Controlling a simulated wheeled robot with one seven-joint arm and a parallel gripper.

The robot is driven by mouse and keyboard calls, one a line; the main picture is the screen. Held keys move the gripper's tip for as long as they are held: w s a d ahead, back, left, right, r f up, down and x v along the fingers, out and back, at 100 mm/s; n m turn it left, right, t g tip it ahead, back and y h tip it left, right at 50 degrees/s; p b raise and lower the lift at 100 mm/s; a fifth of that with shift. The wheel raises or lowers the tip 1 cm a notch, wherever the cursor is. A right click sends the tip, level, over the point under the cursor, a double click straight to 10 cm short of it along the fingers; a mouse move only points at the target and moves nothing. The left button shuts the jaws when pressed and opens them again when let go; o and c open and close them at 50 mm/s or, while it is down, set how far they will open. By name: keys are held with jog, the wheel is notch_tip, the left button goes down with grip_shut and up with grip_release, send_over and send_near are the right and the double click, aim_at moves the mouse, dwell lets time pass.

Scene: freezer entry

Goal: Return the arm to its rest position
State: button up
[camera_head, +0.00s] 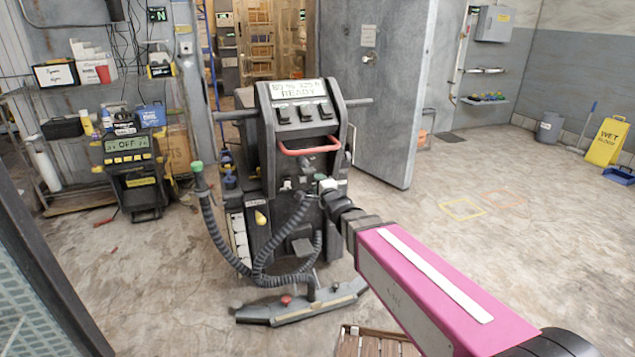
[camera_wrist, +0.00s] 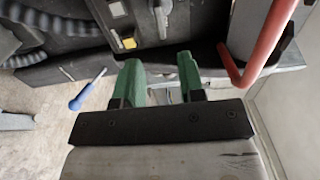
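My pink arm (camera_head: 430,290) reaches from the lower right of the head view toward the front of a dark wheeled floor machine (camera_head: 300,115). Its sign ends in "READY". My gripper (camera_wrist: 160,78) shows in the wrist view as two green fingers, apart with nothing between them. They are close to the machine's dark front panel; I cannot tell whether they touch it. In the head view the wrist end is small beside the machine, below its red handle (camera_head: 310,148). The red handle also shows right of the fingers in the wrist view (camera_wrist: 265,45).
A grey hose (camera_head: 225,240) loops at the machine's left, and a wide floor head (camera_head: 300,305) lies in front. A wooden slatted piece (camera_head: 375,343) is near the bottom. A grey door (camera_head: 375,90) stands behind. Open floor with a yellow wet-floor sign (camera_head: 607,141) is at right.

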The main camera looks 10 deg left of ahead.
jog(key=d+f+n+g+h, duration=0.2)
jog(key=d+f+g+h, duration=0.3)
jog(key=d, duration=0.6)
jog(key=d+f+n+g+h, duration=0.1)
jog(key=d+f+n+h, duration=0.1)
jog(key=d+f, duration=0.7)
jog(key=s+d+f+n+g+h, duration=0.1)
jog(key=s+d+f+n+g, duration=0.2)
jog(key=s+d, duration=0.4)
jog(key=s+d+f+n+g+h, duration=0.1)
jog(key=s+d+f+n+g, duration=0.2)
jog(key=s+d+g, duration=0.3)
jog(key=s+d+n, duration=0.1)
jog(key=s+d, duration=0.1)
jog(key=d, duration=0.3)
jog(key=shift+n, duration=0.4)
